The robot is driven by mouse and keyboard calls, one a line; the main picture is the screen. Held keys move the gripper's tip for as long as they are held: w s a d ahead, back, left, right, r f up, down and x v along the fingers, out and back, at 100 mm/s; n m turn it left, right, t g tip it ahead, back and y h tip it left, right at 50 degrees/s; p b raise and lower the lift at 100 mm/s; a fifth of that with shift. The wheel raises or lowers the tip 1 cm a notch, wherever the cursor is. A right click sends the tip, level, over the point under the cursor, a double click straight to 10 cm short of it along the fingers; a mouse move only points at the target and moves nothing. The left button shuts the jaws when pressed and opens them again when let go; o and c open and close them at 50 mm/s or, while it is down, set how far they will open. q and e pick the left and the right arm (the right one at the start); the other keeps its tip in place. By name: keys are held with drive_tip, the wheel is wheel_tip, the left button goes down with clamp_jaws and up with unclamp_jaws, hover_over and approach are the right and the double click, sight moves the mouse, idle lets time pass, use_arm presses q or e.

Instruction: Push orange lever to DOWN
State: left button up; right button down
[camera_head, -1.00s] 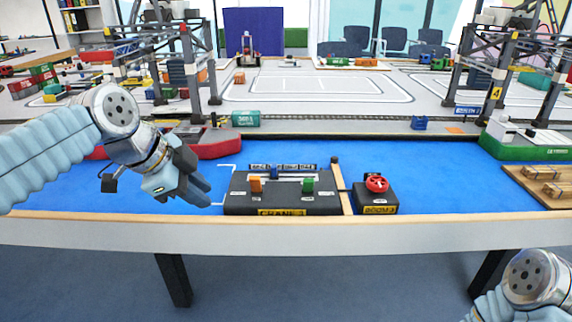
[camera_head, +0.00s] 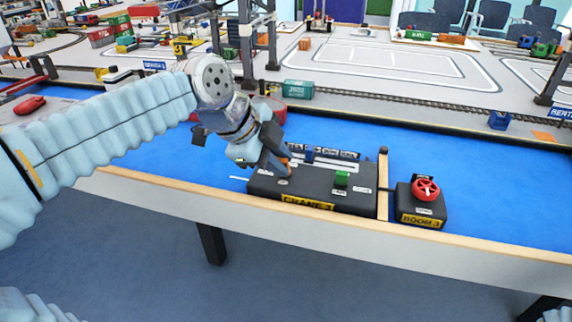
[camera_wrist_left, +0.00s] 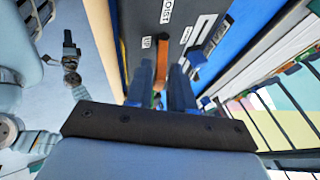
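The black CRANE 3 control box (camera_head: 320,196) stands on the blue surface near the table's front edge. Its orange lever (camera_wrist_left: 162,58) shows in the left wrist view. In the head view the lever is mostly hidden behind my left gripper (camera_head: 284,167). The left gripper (camera_wrist_left: 162,88) is open, with one finger on each side of the orange lever. I cannot tell whether the fingers touch it.
The BOOM 3 box (camera_head: 421,206) with a red wheel (camera_head: 425,189) stands right of the control box, past a wooden divider (camera_head: 383,185). A wooden rim (camera_head: 150,188) runs along the front. Blue surface is clear at far right.

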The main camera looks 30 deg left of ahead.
use_arm(q)
drive_tip(key=shift+x, duration=1.3)
clamp_jaws()
